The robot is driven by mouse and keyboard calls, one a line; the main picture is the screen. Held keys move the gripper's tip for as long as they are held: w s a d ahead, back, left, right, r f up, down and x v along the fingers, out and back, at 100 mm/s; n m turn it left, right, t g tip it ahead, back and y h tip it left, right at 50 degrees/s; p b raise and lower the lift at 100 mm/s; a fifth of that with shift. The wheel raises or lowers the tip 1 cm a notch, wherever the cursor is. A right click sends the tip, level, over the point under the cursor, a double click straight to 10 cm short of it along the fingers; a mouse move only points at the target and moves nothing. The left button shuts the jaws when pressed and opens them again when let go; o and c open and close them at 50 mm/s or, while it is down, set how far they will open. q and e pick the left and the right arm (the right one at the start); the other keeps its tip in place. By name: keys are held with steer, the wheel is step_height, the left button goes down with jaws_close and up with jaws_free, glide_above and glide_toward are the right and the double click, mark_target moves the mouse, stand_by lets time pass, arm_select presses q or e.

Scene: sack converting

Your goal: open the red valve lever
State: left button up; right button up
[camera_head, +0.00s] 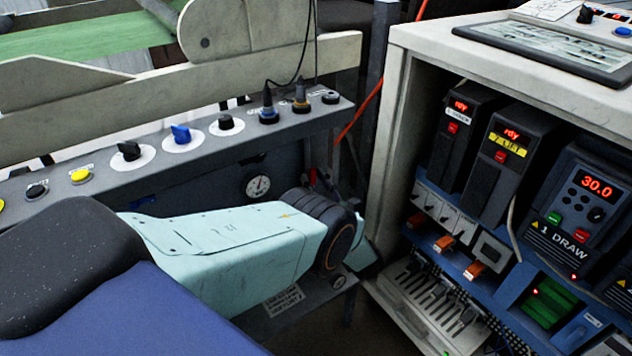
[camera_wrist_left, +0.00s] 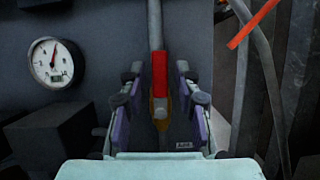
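The red valve lever (camera_wrist_left: 158,78) stands upright in the left wrist view, in front of a grey vertical pipe (camera_wrist_left: 155,25). A yellowish brass part (camera_wrist_left: 160,108) shows at its lower end. My left gripper (camera_wrist_left: 163,88) is open, with one finger on each side of the lever. A gap shows on both sides, the right one narrower; I cannot tell about contact lower down. In the head view my left arm reaches toward the panel, and a small bit of red (camera_head: 312,177) shows just past its wrist. The fingers are mostly hidden there. My right gripper is not in view.
A round pressure gauge (camera_wrist_left: 52,62) is left of the lever; it also shows in the head view (camera_head: 258,187). A control ledge with knobs (camera_head: 181,134) runs above my arm. An open drive cabinet (camera_head: 394,120) stands close on the right. Orange and grey cables (camera_wrist_left: 250,25) hang right of the lever.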

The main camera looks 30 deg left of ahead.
arm_select(q)
steer(key=shift+o, duration=0.3)
steer(key=v, duration=1.2)
